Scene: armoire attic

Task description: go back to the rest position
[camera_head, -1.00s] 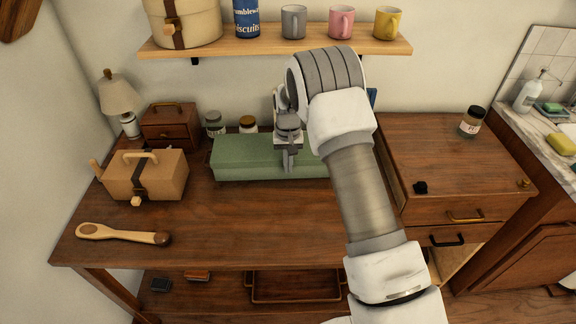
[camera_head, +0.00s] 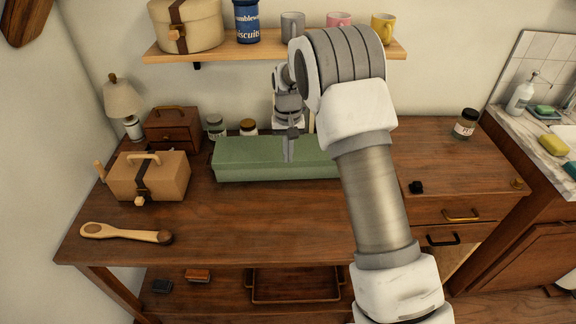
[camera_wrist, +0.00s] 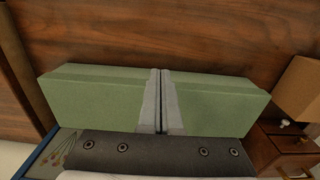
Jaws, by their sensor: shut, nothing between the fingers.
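I cannot tell whether the fingertips touch the box. My arm reaches in from the lower right and hides the right end of the box and part of the desk.
The wooden desk (camera_head: 240,220) is clear in front. A tan box (camera_head: 165,178), spoon (camera_head: 125,233), lamp (camera_head: 122,105) and small drawer chest (camera_head: 172,130) are at left. Jars (camera_head: 215,127) stand behind. A shelf (camera_head: 225,47) with mugs (camera_head: 292,25) overhangs the back. A dark-lidded jar (camera_head: 465,123) stands right.

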